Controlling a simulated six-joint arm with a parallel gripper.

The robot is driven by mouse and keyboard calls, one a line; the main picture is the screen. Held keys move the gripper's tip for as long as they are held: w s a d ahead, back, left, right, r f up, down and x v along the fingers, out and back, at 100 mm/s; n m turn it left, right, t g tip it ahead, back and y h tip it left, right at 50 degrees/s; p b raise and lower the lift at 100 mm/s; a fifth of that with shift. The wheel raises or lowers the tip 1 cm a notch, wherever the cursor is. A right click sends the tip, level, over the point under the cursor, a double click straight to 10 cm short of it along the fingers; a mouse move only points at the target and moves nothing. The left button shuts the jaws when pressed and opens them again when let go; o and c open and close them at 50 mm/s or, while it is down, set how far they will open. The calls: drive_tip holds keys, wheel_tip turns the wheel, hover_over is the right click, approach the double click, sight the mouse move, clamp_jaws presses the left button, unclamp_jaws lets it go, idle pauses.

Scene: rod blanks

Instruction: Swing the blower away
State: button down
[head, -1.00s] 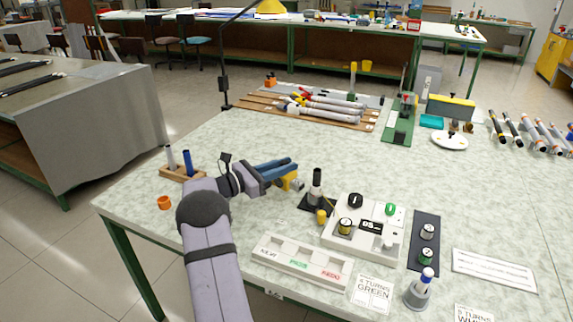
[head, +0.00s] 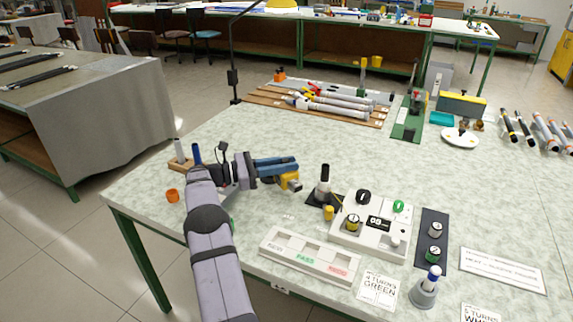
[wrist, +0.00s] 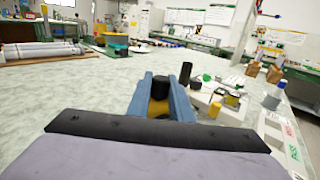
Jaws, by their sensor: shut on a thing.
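My gripper (head: 294,168) has blue fingers and reaches right over the left part of the bench. It is shut on a yellow and black thing, which I take to be the blower (head: 290,183). In the wrist view the blower (wrist: 158,107) sits between the blue fingers, black top up; its lower part is hidden. An upright black post (head: 325,178) on a black plate stands apart, just right of the gripper. It also shows in the wrist view (wrist: 185,73).
Right of the post is a white control box (head: 372,225) with knobs. A labelled white tray (head: 310,257) lies in front. A wooden block with upright pens (head: 182,165) and an orange ring (head: 172,196) are at left.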

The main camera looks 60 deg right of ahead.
drive_tip(key=c, duration=1.6)
unclamp_jaws()
drive_tip(key=shift+b+v, duration=0.3)
drive_tip(key=shift+v, duration=3.4)
